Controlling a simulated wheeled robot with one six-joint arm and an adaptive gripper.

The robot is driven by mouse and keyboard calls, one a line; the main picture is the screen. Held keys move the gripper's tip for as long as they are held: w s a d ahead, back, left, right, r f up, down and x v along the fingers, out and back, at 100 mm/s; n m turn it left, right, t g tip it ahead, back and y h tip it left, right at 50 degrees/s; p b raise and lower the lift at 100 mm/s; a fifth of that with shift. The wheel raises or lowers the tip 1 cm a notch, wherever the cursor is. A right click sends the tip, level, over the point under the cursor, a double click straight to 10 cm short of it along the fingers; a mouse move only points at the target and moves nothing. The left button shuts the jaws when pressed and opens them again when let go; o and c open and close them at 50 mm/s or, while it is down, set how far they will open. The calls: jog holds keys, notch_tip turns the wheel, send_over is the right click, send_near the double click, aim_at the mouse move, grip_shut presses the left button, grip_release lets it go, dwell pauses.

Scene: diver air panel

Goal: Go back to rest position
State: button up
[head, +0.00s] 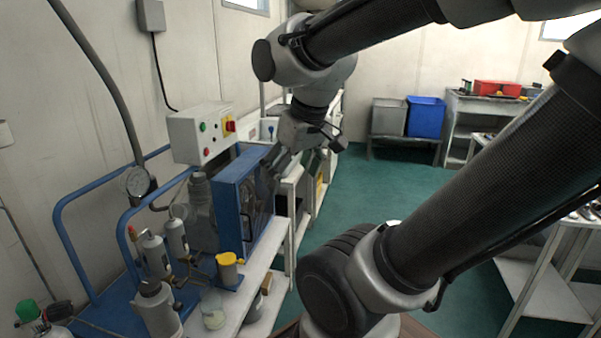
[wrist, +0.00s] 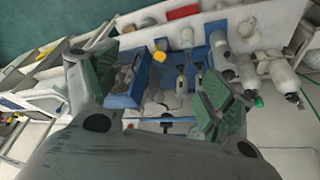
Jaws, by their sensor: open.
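My gripper (head: 291,163) hangs from my raised arm in the middle of the head view, with its fingers apart and nothing visible between them. It appears in front of or beside the blue-framed compressor unit (head: 232,195); the exact gap is hard to judge. In the wrist view my gripper (wrist: 158,88) shows two green-padded fingers spread wide. The blue unit (wrist: 126,96), a yellow-capped part (wrist: 160,57) and several cylinders are seen between and beyond them.
A grey control box (head: 190,137) with coloured buttons stands above the compressor. Blue (head: 425,118) and grey (head: 388,117) bins are at the back. Green floor (head: 375,190) is clear in the middle.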

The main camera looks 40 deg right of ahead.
jog(key=s, duration=0.1)
jog(key=s+r, duration=0.1)
jog(key=s, duration=0.1)
jog(key=shift+s+a, duration=0.1)
jog(key=shift+s, duration=0.05)
jog(key=shift+c, duration=0.4)
dwell(1.6)
